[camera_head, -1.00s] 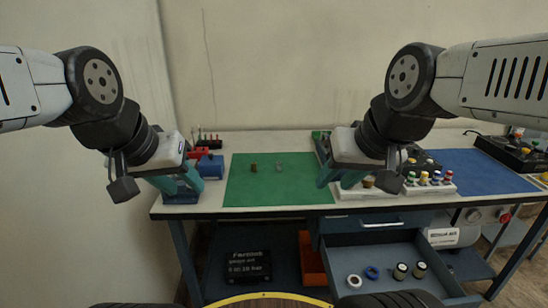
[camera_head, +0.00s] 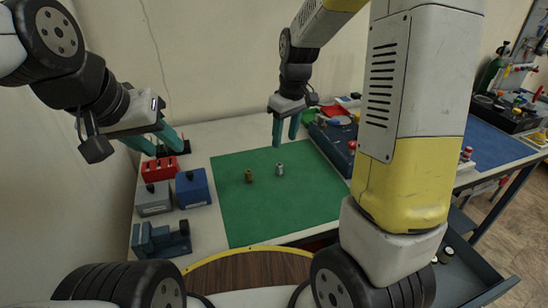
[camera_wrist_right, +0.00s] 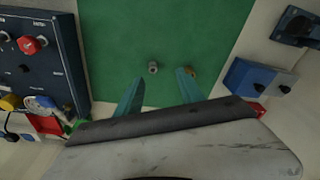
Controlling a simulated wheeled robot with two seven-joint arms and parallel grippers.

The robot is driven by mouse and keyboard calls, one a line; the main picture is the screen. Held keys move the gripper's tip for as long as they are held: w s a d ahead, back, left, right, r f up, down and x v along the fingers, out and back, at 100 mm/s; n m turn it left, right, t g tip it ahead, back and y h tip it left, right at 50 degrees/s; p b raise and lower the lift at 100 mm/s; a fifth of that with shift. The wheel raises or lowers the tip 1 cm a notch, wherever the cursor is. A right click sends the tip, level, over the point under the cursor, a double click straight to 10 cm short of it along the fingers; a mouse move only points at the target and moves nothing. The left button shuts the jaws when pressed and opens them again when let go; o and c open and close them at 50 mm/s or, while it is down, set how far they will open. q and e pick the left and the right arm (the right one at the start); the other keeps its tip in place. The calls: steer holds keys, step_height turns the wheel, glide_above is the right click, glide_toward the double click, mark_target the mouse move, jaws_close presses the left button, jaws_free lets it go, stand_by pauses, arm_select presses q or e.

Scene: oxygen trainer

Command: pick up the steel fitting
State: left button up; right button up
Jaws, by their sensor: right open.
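The steel fitting (camera_head: 280,169), a small silvery cylinder, stands on the green mat (camera_head: 235,215). A brass-coloured fitting (camera_head: 249,176) stands just left of it. My right gripper (camera_head: 284,140) is open and empty, pointing down above the mat's far side, apart from the fitting. In the right wrist view the steel fitting (camera_wrist_right: 153,67) appears between and just beyond the two fingertips (camera_wrist_right: 159,80), and the brass fitting (camera_wrist_right: 190,71) shows by the finger on the right. My left gripper (camera_head: 170,148) is open and empty over the left end of the bench.
Red (camera_head: 159,168), grey (camera_head: 153,198) and blue (camera_head: 193,187) blocks and a dark blue vise-like tool (camera_head: 160,240) stand left of the mat. A dark blue panel (camera_head: 333,145) with knobs borders its right. The mat around the fittings is clear.

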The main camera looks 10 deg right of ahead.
steer(key=n+g+h, duration=0.1)
steer(key=n, duration=0.1)
glide_above(280, 165)
steer(key=f, duration=0.6)
steer(key=shift+s+a+f, duration=0.2)
steer(key=shift+s+f, duration=0.1)
steer(key=shift+s, duration=0.1)
steer(key=f, duration=0.8)
steer(key=shift+w+d, duration=0.25)
steer(key=shift+w, duration=0.15)
jaws_close()
